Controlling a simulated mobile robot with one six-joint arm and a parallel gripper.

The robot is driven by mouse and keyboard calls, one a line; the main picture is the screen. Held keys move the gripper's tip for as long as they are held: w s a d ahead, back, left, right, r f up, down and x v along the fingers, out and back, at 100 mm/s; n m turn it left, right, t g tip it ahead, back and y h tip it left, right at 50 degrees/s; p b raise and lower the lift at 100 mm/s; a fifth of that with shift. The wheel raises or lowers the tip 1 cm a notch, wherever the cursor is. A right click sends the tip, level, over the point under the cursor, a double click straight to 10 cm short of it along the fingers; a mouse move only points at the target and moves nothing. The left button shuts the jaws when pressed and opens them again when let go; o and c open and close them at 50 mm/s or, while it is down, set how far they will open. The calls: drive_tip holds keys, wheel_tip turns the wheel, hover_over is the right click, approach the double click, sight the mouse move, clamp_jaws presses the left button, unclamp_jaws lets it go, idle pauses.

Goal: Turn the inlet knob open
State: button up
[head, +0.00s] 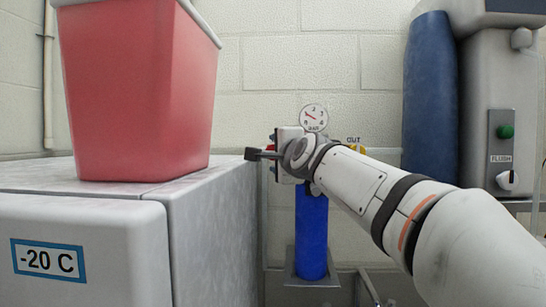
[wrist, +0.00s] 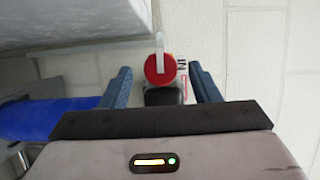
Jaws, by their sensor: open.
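The inlet knob (wrist: 152,74) is a round red knob with a pale bar across it, beside the letters "IN" in the wrist view. In the head view only a red sliver (head: 272,143) shows behind my gripper. My gripper (wrist: 160,80) is open, with one blue-grey finger on each side of the knob in the picture. No finger contact with the knob is visible. In the head view my gripper (head: 250,154) points left, in front of the white filter head. The knob's far side is hidden.
A -20 C freezer (head: 90,240) stands close left, with a red bin (head: 135,90) on top. A gauge (head: 313,118), a yellow outlet knob (head: 357,147) and a blue cylinder (head: 311,235) are by the wall. A machine with a FLUSH panel (head: 500,150) stands right.

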drive_tip(key=b+v, duration=0.1)
drive_tip(key=v, duration=0.4)
drive_tip(key=shift+s, duration=0.3)
